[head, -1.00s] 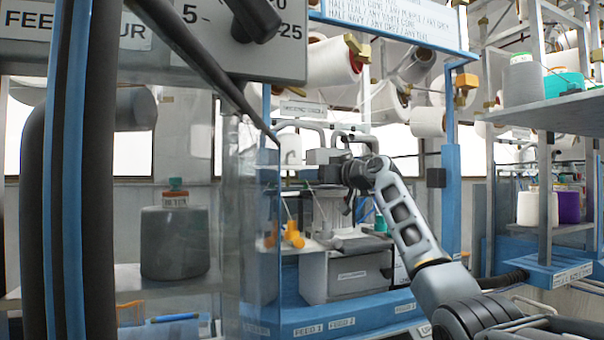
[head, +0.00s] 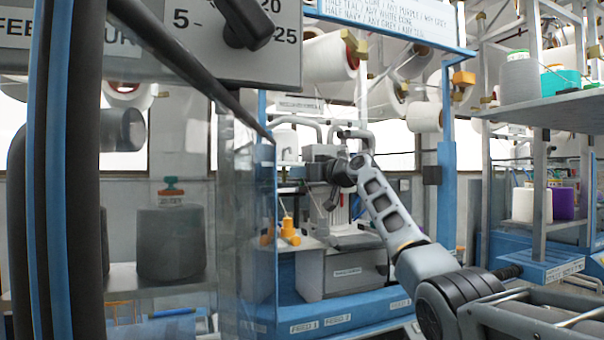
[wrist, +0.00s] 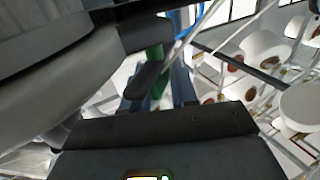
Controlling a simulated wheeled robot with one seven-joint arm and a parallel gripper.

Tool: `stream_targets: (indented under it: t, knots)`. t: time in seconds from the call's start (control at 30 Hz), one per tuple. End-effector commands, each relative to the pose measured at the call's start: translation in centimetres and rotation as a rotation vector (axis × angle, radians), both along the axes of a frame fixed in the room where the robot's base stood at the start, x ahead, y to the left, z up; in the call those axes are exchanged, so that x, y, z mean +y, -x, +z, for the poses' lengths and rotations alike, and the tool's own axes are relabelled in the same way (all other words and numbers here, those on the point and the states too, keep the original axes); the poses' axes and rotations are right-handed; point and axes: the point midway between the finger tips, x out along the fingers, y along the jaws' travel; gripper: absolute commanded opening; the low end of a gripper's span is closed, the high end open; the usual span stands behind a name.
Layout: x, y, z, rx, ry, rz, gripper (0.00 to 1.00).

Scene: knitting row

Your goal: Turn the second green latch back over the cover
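My gripper (head: 333,190) hangs at the knitting machine behind the blue-framed opening, fingers pointing down. In the wrist view its two fingers (wrist: 162,88) stand apart beyond the dark palm. A green piece (wrist: 155,54), possibly a latch, shows beside and between the fingers, partly hidden by a dark bar. I cannot tell whether it is the second latch or whether a finger touches it. A large grey body (wrist: 60,70), possibly the cover, fills the left of the wrist view. In the head view the latches are too small or hidden to make out.
A clear panel (head: 240,220) and dark posts stand at the left front. An orange part (head: 289,231) sits left of my gripper. A grey box (head: 335,275) is below it. Yarn cones and a shelf (head: 550,110) are at the right.

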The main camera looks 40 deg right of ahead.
Motion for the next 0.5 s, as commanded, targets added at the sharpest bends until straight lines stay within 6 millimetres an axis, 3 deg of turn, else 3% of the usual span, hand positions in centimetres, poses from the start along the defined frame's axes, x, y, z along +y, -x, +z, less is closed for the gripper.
stream_targets:
  t: [0.23,0.5]
  knots:
    - [0.03,-0.01,0.00,0.000,0.000,0.000,0.00]
    - [-0.01,0.01,0.00,0.000,0.000,0.000,0.00]
